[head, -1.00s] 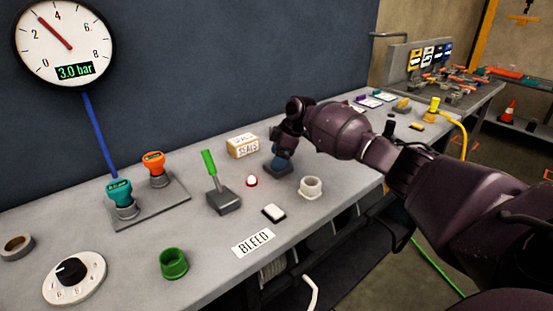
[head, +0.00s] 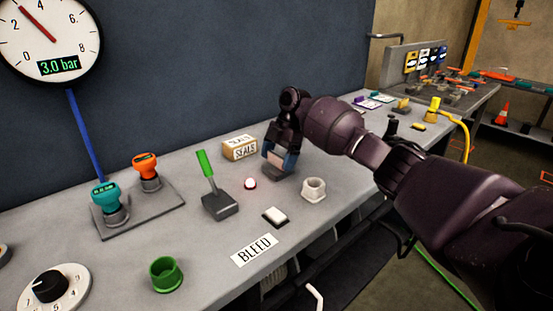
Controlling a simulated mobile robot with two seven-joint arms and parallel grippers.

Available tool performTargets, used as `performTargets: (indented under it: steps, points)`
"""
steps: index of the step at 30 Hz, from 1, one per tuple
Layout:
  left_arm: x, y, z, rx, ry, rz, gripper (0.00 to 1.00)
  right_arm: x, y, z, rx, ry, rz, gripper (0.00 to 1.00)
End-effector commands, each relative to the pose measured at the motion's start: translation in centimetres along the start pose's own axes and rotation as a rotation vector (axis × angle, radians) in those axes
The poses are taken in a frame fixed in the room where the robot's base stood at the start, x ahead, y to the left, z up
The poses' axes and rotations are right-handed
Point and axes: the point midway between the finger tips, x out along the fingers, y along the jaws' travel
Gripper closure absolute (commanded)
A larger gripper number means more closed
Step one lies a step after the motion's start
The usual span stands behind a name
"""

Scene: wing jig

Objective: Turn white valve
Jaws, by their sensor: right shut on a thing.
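My right gripper (head: 278,158) comes in from the right and points down over a small dark grey base on the bench. Its bluish fingers are shut on a pale piece, which I take to be the handle of the white valve (head: 275,158). The fingers and wrist hide most of the valve, so its exact angle cannot be told. My left gripper is not in view.
A white hollow fitting (head: 314,190), a white button (head: 275,217) and a red-and-white lamp (head: 250,183) stand close by. A SEALS box (head: 240,147) is behind. A green lever (head: 207,166) and teal (head: 106,197) and orange (head: 146,166) valves are left. The gauge (head: 48,38) reads 3.0 bar.

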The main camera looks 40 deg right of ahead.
Motion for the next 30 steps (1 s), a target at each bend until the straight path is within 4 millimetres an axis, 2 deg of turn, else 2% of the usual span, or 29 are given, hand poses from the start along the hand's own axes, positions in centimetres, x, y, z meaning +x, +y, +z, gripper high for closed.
performTargets:
  steps: [15,16,19,26,30]
  points:
    - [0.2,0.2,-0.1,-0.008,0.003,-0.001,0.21,0.1,-0.1,0.1,-0.019,-0.002,-0.011,0.39]
    - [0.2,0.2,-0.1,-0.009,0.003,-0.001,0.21,0.1,-0.1,0.1,-0.019,-0.002,-0.011,0.13]
    - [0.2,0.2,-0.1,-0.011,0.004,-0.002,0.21,0.1,-0.1,0.1,-0.019,-0.002,-0.011,0.00]
    - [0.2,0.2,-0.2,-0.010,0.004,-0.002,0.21,-0.1,0.0,0.0,-0.018,-0.001,-0.008,0.00]
    - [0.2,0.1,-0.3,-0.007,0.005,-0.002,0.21,-1.1,0.0,0.0,-0.018,-0.002,-0.006,0.00]
